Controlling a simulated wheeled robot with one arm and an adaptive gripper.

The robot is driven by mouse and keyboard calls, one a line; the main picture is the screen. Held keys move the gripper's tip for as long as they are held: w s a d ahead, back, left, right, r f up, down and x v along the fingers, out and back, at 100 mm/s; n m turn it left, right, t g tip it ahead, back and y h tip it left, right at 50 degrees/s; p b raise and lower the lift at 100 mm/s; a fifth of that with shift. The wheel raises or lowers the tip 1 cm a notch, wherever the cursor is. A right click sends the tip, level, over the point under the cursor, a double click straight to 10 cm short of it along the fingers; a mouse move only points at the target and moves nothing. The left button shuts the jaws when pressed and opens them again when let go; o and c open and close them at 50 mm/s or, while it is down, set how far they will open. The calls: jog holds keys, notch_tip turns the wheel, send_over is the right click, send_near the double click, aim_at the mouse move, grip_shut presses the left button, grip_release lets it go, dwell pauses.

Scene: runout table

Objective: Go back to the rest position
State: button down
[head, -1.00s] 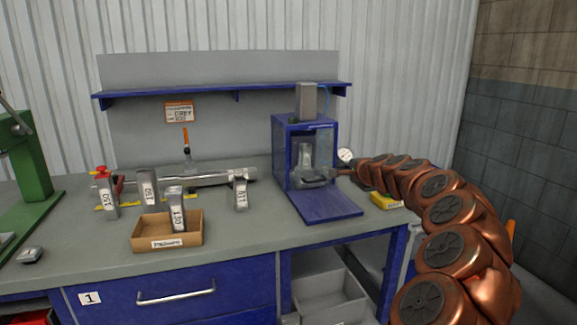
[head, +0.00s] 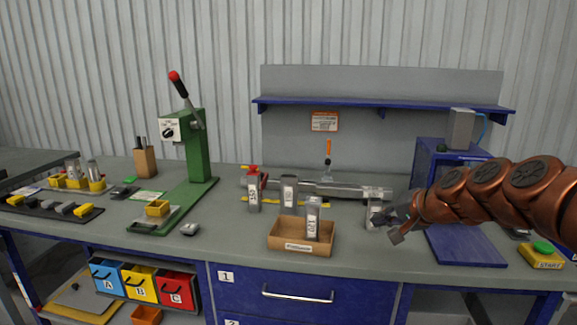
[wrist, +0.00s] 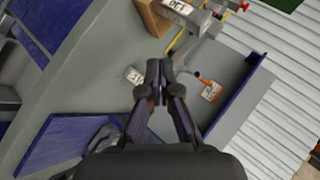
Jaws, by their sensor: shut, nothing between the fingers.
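My gripper (head: 398,234) is at the right of the head view, shut and empty, held over the bench in front of the blue machine. In the wrist view its fingertips (wrist: 160,70) are together. A grey labelled block (head: 374,213) stands just behind and left of the gripper, partly covered by it. The blue machine (head: 427,165) is partly hidden behind my arm, so its inside cannot be seen. No marked rest position shows.
A cardboard tray (head: 287,247) holds a labelled block; more labelled blocks stand behind it, near a long metal bar (head: 345,190). A green lever press (head: 195,150) stands left. A yellow start-button box (head: 541,256) is at right. Bench between tray and press is mostly clear.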

jog(key=s+a+f+n+g+p, duration=0.1)
jog(key=s+a+n+g, duration=0.15)
jog(key=s, duration=0.35)
jog(key=s+a+f+n+g+h+p, duration=0.1)
jog(key=s+a+f, duration=0.15)
jog(key=s, duration=0.35)
jog(key=s+a+f+n+g+p, duration=0.1)
jog(key=s+a+n+g, duration=0.1)
jog(key=s+a, duration=0.3)
jog(key=s+d+f+g+h+p, duration=0.1)
jog(key=s+d, duration=0.1)
jog(key=s, duration=0.6)
jog(key=s+d+f+n+g+h+p, duration=0.1)
jog(key=s+d+g+h, duration=0.1)
jog(key=s, duration=0.6)
jog(key=s+d+f+n+g+h+p, duration=0.1)
jog(key=s+d+f+g, duration=0.1)
jog(key=s, duration=0.6)
jog(key=shift+d+h+p, duration=0.3)
jog(key=shift+d, duration=0.1)
